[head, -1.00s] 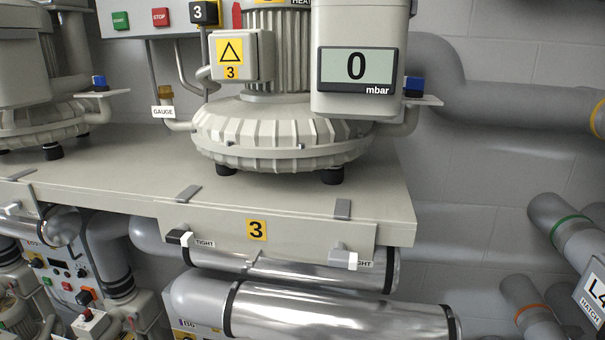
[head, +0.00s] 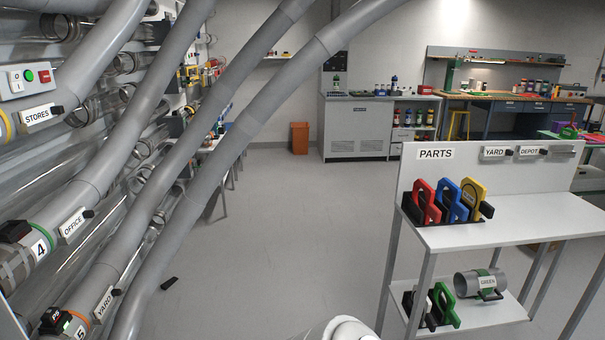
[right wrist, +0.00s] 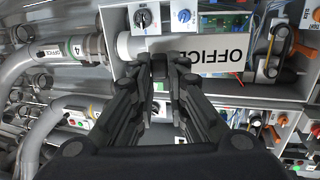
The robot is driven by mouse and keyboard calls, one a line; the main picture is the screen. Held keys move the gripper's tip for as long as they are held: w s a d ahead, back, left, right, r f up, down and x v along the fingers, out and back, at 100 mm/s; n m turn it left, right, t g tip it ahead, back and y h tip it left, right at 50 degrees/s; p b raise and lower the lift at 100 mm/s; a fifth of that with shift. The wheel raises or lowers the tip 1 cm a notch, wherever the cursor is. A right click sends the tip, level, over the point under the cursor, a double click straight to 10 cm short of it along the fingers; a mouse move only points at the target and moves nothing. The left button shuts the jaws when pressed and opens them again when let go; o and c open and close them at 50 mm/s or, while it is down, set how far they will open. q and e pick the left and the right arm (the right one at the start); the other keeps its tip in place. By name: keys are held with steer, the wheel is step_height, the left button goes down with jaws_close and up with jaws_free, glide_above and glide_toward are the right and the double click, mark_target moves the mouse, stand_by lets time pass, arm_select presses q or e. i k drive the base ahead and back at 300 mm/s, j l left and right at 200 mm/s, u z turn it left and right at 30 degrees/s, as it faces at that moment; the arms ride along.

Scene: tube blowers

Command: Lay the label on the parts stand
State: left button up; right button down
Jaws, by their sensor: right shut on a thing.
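The parts stand (head: 505,232) is at the right of the head view, with a PARTS sign on its upright back panel. YARD (head: 495,153) and DEPOT (head: 530,151) labels sit along the panel's top, with a grey holder (head: 562,148) to their right. In the right wrist view my right gripper (right wrist: 160,65) is shut at the end of a white OFFICE label (right wrist: 218,56), which appears upside down. My right gripper is not visible in the head view. My left gripper is in neither view. Another OFFICE label (head: 74,225) is on a pipe at the left.
Red (head: 424,202), blue (head: 451,200) and yellow (head: 474,200) parts stand on the upper shelf. A grey canister (head: 480,284) and a green part (head: 443,303) are on the lower shelf. Large slanting pipes (head: 215,150) fill the left.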

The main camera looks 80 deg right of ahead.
mark_target(550, 217)
steer(key=k+l+z, duration=0.2)
steer(key=z, duration=0.2)
steer(key=k+l+z, duration=0.2)
steer(key=z, duration=0.25)
steer(key=k+l+z, duration=0.1)
steer(key=l+z, duration=0.7)
steer(key=k+j, duration=0.05)
